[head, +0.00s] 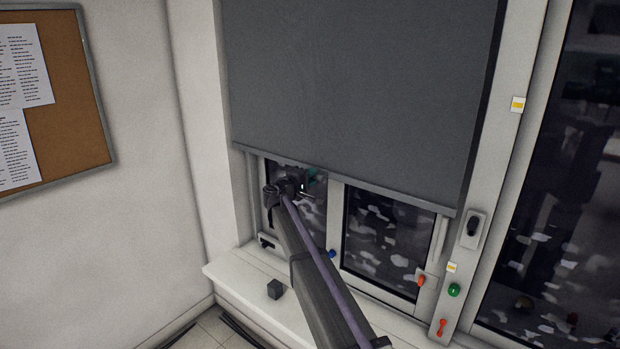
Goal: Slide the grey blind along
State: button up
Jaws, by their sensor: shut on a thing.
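The grey blind (360,80) hangs in front of the upper part of the window, pulled partly down. Its bottom bar (400,195) crosses the window and looks lower on the right in this view. My arm reaches up from the bottom of the picture. My gripper (292,184) is at the left part of the blind, just under the bottom bar, shut on the blind's lower edge. The fingertips are small and dark against the glass, so the exact contact is hard to see.
A white sill (245,280) runs below the window and carries a small dark cube (274,289). A red handle (421,281) is on the frame at the right, near a green button (454,289). A cork board (70,110) hangs on the left wall.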

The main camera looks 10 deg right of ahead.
notch_tip(320, 180, down, 13)
jog(key=b, duration=1.2)
dwell(0.4)
notch_tip(320, 180, down, 9)
jog(key=b, duration=0.9)
jog(key=shift+r, duration=0.2)
jog(key=o, duration=1)
jog(key=shift+r, duration=0.15)
jog(key=shift+c, duration=0.2)
